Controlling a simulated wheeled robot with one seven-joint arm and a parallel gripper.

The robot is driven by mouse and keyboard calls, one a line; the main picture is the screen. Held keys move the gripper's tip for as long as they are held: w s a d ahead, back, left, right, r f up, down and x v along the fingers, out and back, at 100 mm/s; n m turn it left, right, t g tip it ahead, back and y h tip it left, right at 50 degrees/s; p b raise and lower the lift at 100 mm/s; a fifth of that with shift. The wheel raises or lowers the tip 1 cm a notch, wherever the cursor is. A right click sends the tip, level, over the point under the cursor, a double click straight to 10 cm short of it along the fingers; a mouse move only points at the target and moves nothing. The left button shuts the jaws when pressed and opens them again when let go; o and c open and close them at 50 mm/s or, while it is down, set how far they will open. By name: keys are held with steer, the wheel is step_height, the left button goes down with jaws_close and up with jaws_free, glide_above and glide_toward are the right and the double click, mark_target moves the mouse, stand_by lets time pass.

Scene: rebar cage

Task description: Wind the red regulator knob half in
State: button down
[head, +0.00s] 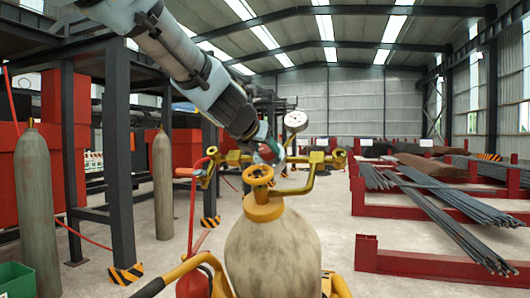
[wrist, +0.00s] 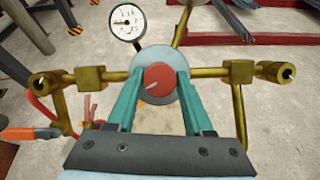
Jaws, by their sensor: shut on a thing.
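The red regulator knob (wrist: 158,83) shows in the wrist view as a round red face with a pale pointer line aimed to the lower left. My gripper (wrist: 158,88) has its two teal fingers on either side of the knob, shut on it. In the head view my gripper (head: 267,150) is at the regulator above the cylinder, and the knob is mostly hidden by it. A round white pressure gauge (wrist: 126,21) stands behind the knob to the left; it also shows in the head view (head: 296,120).
Brass fittings stick out left (wrist: 80,78) and right (wrist: 240,72) of the knob. A beige gas cylinder (head: 272,255) with a yellow valve wheel (head: 258,174) stands below. Rebar racks (head: 430,200) are at right, grey cylinders (head: 40,195) at left.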

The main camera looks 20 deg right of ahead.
steer(key=m+g+b, duration=0.1)
steer(key=m, duration=0.2)
steer(key=m+h+b, duration=0.1)
steer(key=m+b, duration=0.1)
steer(key=m, duration=0.1)
steer(key=shift+f+g, duration=0.1)
steer(key=shift+g, duration=0.3)
steer(key=m+g, duration=0.1)
steer(key=m, duration=0.5)
steer(key=shift+w+g+b, duration=0.15)
steer(key=shift+g+b, duration=0.25)
steer(key=m, duration=0.2)
steer(key=m+g+p, duration=0.1)
steer(key=m, duration=0.1)
steer(key=m+y, duration=0.1)
steer(key=m, duration=0.1)
steer(key=shift+r+g, duration=0.25)
steer(key=shift+g, duration=0.05)
steer(key=m+y+p, duration=0.1)
steer(key=m+p, duration=0.1)
steer(key=m, duration=0.3)
steer(key=shift+g, duration=0.3)
steer(key=shift+m+y, duration=0.3)
steer(key=shift+c, duration=1.5)
jaws_free()
